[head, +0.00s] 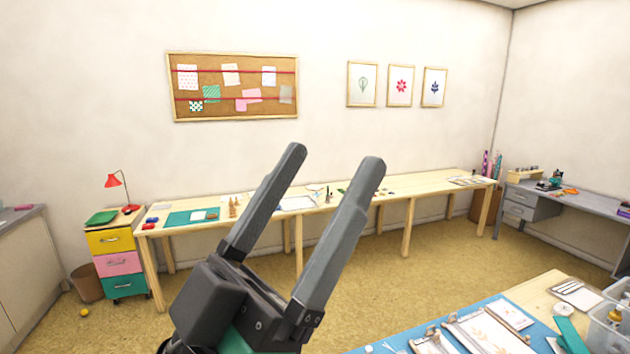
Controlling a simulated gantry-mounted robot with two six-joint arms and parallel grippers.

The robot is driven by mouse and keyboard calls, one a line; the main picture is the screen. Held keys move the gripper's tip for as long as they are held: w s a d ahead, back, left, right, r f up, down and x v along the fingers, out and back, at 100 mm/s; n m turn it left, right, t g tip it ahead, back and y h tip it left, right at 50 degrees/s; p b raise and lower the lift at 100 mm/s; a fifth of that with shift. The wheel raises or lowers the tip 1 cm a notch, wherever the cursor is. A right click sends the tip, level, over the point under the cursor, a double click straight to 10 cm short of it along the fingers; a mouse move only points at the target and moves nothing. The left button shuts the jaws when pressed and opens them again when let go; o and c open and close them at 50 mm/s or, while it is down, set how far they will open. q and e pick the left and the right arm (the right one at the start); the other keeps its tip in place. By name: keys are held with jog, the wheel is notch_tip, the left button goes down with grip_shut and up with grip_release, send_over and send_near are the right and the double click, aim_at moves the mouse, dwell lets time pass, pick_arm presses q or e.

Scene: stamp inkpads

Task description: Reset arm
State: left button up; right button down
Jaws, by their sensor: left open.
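My left gripper (330,160) is raised in the middle of the head view, close to the camera. Its two dark grey fingers point up and lean right. They stand wide apart with nothing between them, so it is open and empty. It hangs in the air, clear of every table, and hides part of the long wooden bench behind it. My right gripper is not in view.
A near table with a blue mat (385,342), trays and a clear bin (608,335) is at the lower right. A long wooden bench (425,184) runs along the back wall. A colourful drawer unit (117,263) stands left. Open floor lies between.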

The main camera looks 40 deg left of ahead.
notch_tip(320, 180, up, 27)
jog(key=p, duration=2.7)
